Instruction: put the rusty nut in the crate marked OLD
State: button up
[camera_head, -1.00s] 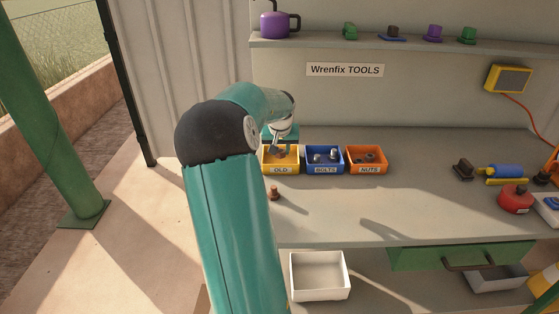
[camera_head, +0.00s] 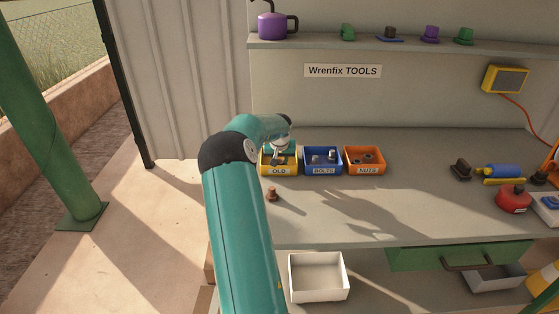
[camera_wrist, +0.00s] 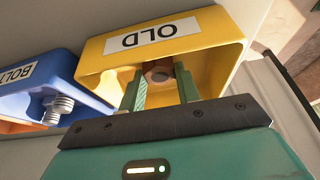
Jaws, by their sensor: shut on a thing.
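The yellow crate marked OLD (camera_head: 264,167) stands at the left end of a row of three on the bench. In the wrist view the same crate (camera_wrist: 222,52) fills the upper middle, with its label upside down. My gripper (camera_wrist: 160,80) has its green fingers reaching into the crate's mouth. They are shut on the rusty nut (camera_wrist: 158,74), a brown ring between the fingertips. Whether the nut touches the crate floor I cannot tell. In the head view my wrist hides most of the fingers and the nut.
The blue BOLTS crate (camera_head: 322,171) and orange NUTS crate (camera_head: 364,168) stand to the right. A small brown bolt-like piece (camera_head: 272,195) stands in front of OLD. A white bin (camera_head: 319,277) is below the bench. The bench's middle is clear.

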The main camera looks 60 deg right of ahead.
jog(key=o, duration=1.1)
jog(key=shift+f, duration=0.15)
jog(key=shift+r, duration=0.4)
jog(key=v, duration=1.1)
jog(key=shift+a+r, duration=0.2)
